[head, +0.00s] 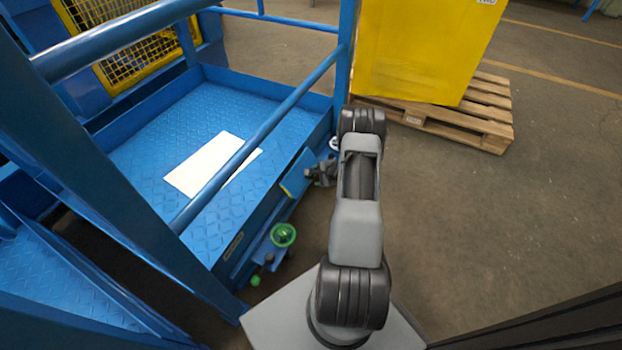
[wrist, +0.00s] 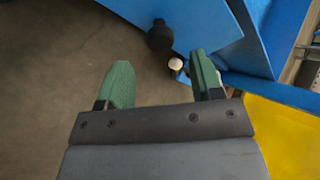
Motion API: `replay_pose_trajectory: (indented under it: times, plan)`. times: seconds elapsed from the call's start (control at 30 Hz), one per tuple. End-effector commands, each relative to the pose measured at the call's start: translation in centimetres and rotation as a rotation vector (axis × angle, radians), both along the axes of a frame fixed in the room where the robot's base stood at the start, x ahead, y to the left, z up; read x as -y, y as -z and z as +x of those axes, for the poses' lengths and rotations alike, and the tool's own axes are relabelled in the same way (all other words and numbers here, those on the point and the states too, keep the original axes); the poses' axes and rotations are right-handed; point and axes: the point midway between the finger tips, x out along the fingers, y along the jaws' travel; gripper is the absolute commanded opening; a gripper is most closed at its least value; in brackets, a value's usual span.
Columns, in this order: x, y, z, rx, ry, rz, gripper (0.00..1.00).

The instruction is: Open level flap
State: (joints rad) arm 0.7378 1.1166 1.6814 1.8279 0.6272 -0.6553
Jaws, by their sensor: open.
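A small blue flap (head: 298,174) juts from the side of the blue platform in the head view, just left of my gripper (head: 322,173). In the wrist view a blue panel (wrist: 195,22), which looks like this flap, carries a black knob (wrist: 160,36). A small pale round part (wrist: 175,64) lies just below the panel. My gripper (wrist: 163,78) is open, its green fingers apart with nothing between them. The knob is beyond the fingertips and looks apart from them. My arm partly hides the platform side in the head view.
Blue railings (head: 255,145) rise around the platform. A yellow box (head: 420,50) stands on a wooden pallet (head: 480,110). The floor at right is clear.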

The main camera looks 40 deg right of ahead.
Motion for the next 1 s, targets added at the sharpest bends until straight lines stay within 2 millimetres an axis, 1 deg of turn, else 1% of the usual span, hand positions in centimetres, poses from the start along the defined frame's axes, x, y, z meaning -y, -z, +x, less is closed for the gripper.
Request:
replay_pose_trajectory:
  times: [0.03,0.1,0.3,0.4,0.6,0.87,1.0]
  plan:
    - [-0.2,1.1,0.7,-0.001,-0.002,0.0,0.6]
    - [-0.3,1.9,1.5,0.0,-0.001,0.0,0.6]
    - [-0.6,3.7,3.2,0.0,0.001,0.0,0.6]
    - [-0.6,4.1,3.8,0.0,0.003,0.0,0.6]
    - [-0.7,4.5,4.3,0.001,0.003,0.0,0.6]
    - [-0.7,4.5,4.3,0.0,0.004,0.001,0.6]
    - [-0.7,4.5,4.3,0.0,0.004,0.001,0.47]
